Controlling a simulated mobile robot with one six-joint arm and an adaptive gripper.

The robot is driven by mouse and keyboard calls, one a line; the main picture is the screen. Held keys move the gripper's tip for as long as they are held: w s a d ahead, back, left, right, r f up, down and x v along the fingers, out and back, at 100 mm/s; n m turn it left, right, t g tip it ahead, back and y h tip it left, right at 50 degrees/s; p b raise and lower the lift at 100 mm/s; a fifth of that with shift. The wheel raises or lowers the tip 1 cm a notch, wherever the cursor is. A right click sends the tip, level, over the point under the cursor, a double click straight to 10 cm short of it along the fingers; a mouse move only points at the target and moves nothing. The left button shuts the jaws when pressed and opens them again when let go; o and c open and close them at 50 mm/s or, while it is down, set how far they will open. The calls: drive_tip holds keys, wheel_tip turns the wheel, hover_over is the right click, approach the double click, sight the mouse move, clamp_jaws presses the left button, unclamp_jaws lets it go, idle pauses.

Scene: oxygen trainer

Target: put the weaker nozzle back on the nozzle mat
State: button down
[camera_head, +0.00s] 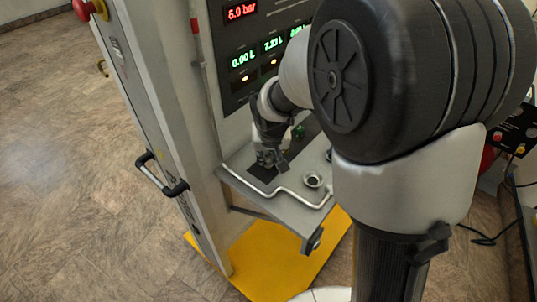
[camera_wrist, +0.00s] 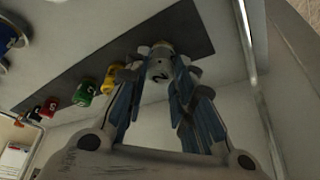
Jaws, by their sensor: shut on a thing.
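My gripper (camera_wrist: 160,72) is shut on a pale nozzle (camera_wrist: 158,62) marked with a dark figure that looks like a 2. The nozzle is over the dark nozzle mat (camera_wrist: 188,32); I cannot tell whether it touches it. A yellow nozzle (camera_wrist: 110,80), a green nozzle (camera_wrist: 82,93), a red nozzle (camera_wrist: 50,106) and a black nozzle (camera_wrist: 35,114) stand in a row along the mat. In the head view my gripper (camera_head: 268,160) is low over the near end of the mat (camera_head: 262,174), and the held nozzle is hidden there.
A metal cup-like ring (camera_head: 313,179) is on the grey shelf (camera_head: 290,185), right of the mat. A bent rail (camera_head: 290,192) runs along the shelf's front. The panel with lit displays (camera_head: 243,58) rises behind. A blue-ringed round part (camera_wrist: 10,38) is at the wrist view's upper left.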

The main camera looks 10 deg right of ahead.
drive_tip(key=shift+r, duration=0.1)
drive_tip(key=c, duration=1.4)
unclamp_jaws()
drive_tip(key=shift+o, duration=0.2)
